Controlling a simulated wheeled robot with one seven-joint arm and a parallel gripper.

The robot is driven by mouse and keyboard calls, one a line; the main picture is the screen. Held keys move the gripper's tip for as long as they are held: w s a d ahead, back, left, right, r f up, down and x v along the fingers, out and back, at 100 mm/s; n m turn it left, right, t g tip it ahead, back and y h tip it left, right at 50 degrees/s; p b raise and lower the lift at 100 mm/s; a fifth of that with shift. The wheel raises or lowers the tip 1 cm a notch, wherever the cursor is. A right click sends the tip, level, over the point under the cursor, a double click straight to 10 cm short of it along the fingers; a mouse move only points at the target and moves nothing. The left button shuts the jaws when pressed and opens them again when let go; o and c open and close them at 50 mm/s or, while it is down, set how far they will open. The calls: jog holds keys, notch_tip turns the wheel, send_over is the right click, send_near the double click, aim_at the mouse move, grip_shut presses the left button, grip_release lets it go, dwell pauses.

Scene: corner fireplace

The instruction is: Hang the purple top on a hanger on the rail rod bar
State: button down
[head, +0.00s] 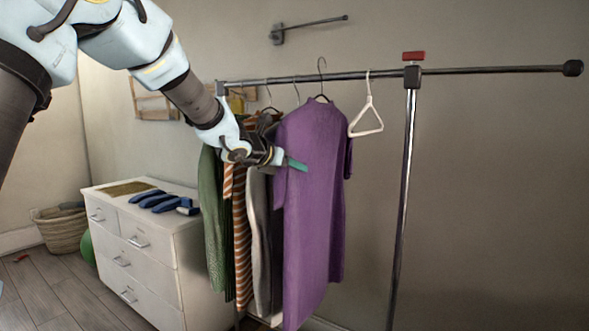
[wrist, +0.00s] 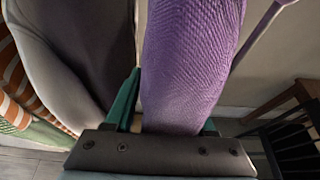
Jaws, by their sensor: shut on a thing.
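The purple top (head: 312,190) hangs upright on a dark hanger (head: 321,88) at the right end of the row of clothes. The hanger's hook shows a little above the rail rod bar (head: 340,76); I cannot tell whether it rests on the bar. My gripper (head: 297,164) is at the top's left side, around sleeve height, shut on its purple cloth. In the wrist view, the teal fingers of my gripper (wrist: 168,112) stand on both sides of the purple top (wrist: 190,55). The cloth hides part of the right finger.
A white empty hanger (head: 367,122) hangs just right of the top. Green, striped and grey clothes (head: 240,220) crowd the left. The rail's upright post (head: 402,200) stands right, with bare bar beyond it. A white dresser (head: 150,250) is at the left; a wall bracket (head: 310,25) is above.

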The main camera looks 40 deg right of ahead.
aim_at(280, 169)
jog(key=shift+s+a+b, duration=0.25)
jog(key=shift+a+b, duration=0.05)
jog(key=shift+a, duration=0.5)
jog(key=shift+s+a+b, duration=0.3)
jog(key=shift+a, duration=0.5)
jog(key=shift+s+a+b, duration=0.25)
jog(key=shift+a+b, duration=0.05)
jog(key=shift+a, duration=0.6)
